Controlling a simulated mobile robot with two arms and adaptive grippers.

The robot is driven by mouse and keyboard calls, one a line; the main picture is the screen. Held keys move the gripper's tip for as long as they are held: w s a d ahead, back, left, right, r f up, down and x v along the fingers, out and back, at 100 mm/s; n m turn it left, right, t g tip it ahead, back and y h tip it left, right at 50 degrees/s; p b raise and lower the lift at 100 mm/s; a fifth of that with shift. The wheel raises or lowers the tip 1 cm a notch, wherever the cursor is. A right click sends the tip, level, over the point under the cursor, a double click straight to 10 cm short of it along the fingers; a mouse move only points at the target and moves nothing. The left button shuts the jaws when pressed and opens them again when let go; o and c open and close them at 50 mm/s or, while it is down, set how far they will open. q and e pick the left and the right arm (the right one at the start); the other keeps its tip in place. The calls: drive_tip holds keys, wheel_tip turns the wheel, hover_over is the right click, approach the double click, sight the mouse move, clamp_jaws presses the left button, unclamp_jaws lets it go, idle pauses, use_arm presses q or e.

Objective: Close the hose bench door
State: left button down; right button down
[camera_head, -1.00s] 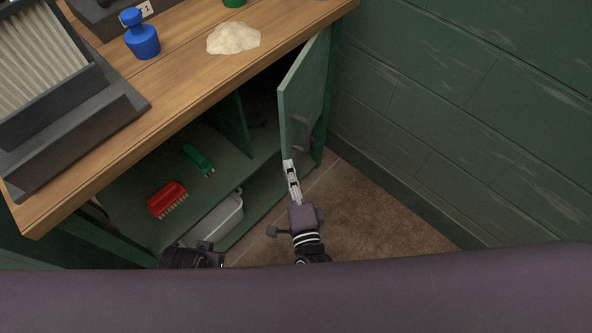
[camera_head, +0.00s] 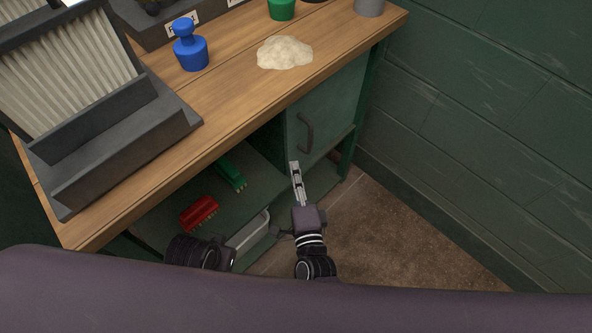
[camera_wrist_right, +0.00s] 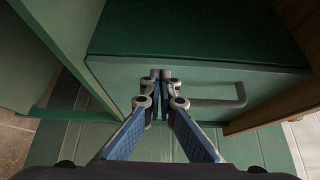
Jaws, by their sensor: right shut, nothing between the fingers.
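The green hose bench door (camera_head: 338,100) sits under the right end of the wooden bench top and looks flush, or almost flush, with the bench front. Its dark handle (camera_head: 306,133) faces me. My right gripper (camera_head: 294,165) is shut and empty, its tips just below the handle near the door's lower edge. In the right wrist view the shut fingertips (camera_wrist_right: 161,74) are in front of the door panel (camera_wrist_right: 190,78), beside the handle (camera_wrist_right: 230,101); I cannot tell if they touch. My left gripper (camera_head: 232,262) is low in the head view, its fingers mostly hidden.
The bench top (camera_head: 240,100) carries a blue weight-like object (camera_head: 190,52), a pale powder heap (camera_head: 285,53) and a grey-framed filter (camera_head: 110,130). A red brush (camera_head: 199,213) and green brush (camera_head: 230,175) lie on the open shelf. A green wall (camera_head: 480,120) stands at right.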

drive_tip(key=shift+s, duration=0.1)
drive_tip(key=v, duration=1.2)
